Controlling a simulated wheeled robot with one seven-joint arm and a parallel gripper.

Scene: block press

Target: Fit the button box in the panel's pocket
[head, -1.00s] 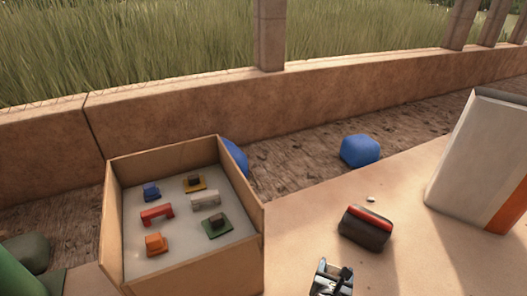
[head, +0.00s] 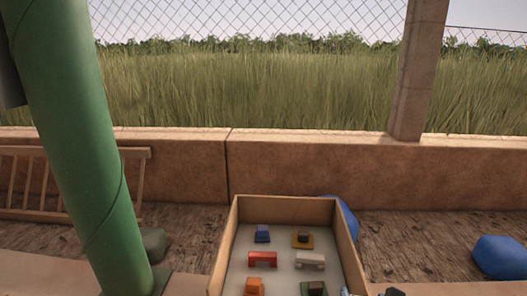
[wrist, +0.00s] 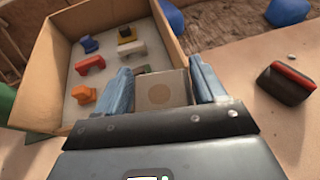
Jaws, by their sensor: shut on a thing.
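My gripper (wrist: 162,88) has its two blue fingers on either side of a small pale box with a round brown spot on its face, seemingly the button box (wrist: 176,79). In the wrist view the held box overlaps the right wall of an open-topped tan bin (wrist: 172,40), which also shows in the head view (head: 222,256). The bin's grey floor, possibly the panel (head: 279,272), bears several coloured pieces. I cannot make out a pocket; the held box hides part of the bin.
A dark block with a red top (wrist: 286,83) lies on the tan surface to the right. Blue lumps (head: 500,257) lie beyond the bin. A thick green post (head: 85,150) stands at left. A low wall (head: 300,165) runs behind. Tan surface right of the bin is mostly clear.

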